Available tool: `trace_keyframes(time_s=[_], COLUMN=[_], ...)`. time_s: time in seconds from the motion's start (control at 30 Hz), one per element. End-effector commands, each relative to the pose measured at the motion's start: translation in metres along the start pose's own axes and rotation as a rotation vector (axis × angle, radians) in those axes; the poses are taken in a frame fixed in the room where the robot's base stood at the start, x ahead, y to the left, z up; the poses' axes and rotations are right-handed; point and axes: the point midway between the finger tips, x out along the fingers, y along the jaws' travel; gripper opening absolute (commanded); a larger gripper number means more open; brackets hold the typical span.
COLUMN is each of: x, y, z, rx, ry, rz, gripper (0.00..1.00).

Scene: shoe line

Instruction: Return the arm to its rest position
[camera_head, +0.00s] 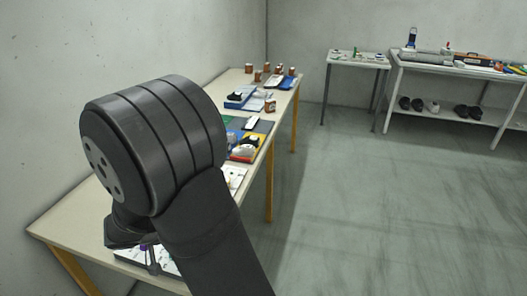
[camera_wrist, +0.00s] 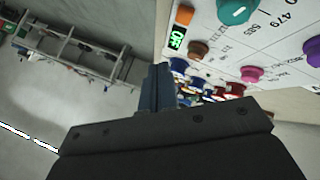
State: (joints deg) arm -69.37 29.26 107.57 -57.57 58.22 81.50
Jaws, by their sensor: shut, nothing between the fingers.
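My gripper (camera_wrist: 158,88) shows in the wrist view with its fingers together and nothing between them. In the head view, my dark arm fills the left foreground and bends down over the near part of the long table (camera_head: 70,222). My gripper there is mostly hidden behind the arm, low over the table. In the wrist view, a white panel (camera_wrist: 285,45) with printed numbers, coloured knobs and a small lit green display lies to the upper right of the fingers. I cannot tell the gap between fingers and panel.
The long table holds a blue tray (camera_head: 240,97), a yellow item (camera_head: 245,152) and several brown jars at its far end. A small table (camera_head: 345,62) and a workbench (camera_head: 440,68) with shoes on its lower shelf stand at the back right. The grey floor (camera_head: 370,200) between is clear.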

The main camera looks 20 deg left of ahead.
Motion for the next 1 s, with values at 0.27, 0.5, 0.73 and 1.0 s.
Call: trace_keyframes(time_s=[0.27, 0.5, 0.73, 1.0], x=[-0.004, -0.027, -0.032, -0.029], y=[0.003, 0.019, 0.023, 0.021], z=[-0.004, -0.020, -0.023, -0.021], rx=[0.004, 0.002, -0.001, -0.002], ry=[0.002, 0.001, -0.001, -0.001], rz=[-0.002, -0.002, 0.000, 0.000], gripper=[0.00, 0.00, 0.00, 0.00])
